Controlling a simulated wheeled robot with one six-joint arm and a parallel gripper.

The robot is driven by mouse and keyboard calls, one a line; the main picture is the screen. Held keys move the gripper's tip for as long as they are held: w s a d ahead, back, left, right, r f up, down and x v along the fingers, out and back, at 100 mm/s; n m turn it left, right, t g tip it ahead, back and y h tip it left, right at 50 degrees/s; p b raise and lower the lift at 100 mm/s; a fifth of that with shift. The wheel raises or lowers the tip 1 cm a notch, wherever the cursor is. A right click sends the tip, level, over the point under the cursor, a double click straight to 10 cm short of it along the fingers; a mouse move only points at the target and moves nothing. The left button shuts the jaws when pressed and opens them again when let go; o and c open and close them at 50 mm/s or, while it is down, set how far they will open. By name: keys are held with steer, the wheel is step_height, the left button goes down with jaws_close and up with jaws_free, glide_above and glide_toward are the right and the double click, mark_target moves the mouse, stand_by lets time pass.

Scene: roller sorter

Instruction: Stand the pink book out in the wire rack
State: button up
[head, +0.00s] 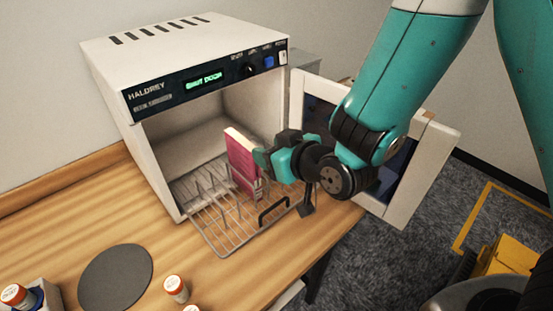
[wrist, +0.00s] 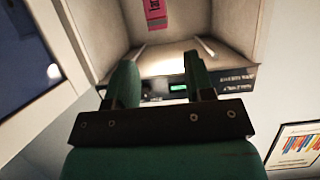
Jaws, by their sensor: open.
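The pink book (head: 241,156) stands nearly upright on the wire rack (head: 226,233), between its wires at the right side; it has a pale top edge. The rack sticks out of the open front of a white cabinet, with a black handle (head: 273,211) at its front. My gripper (head: 264,160) is open, just right of the book in the head view. In the wrist view the book (wrist: 155,14) shows at the top, beyond the two open fingers (wrist: 160,77), with nothing between them. The head view does not show whether a finger touches the book.
The white cabinet (head: 190,40) has a lit green display, and its door (head: 432,168) hangs open at the right, behind my arm. A dark round mat (head: 116,277) and small capped bottles (head: 175,289) are on the wooden bench (head: 85,210). The bench's right edge is close to the rack.

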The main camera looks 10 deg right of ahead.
steer(key=s+d+r+g+h, duration=0.1)
steer(key=s+d+r+g, duration=0.2)
steer(key=s, duration=0.3)
steer(key=s+d+r+g+h, duration=0.1)
steer(key=s+d+r+g, duration=0.2)
steer(key=s, duration=0.4)
steer(key=s+d+r+g+h, duration=0.1)
steer(key=s+d+r+g, duration=0.2)
steer(key=s+r+g, duration=0.2)
steer(key=shift+s+d, duration=0.25)
steer(key=shift+s, duration=1)
steer(key=shift+w, duration=0.1)
steer(key=shift+c, duration=0.5)
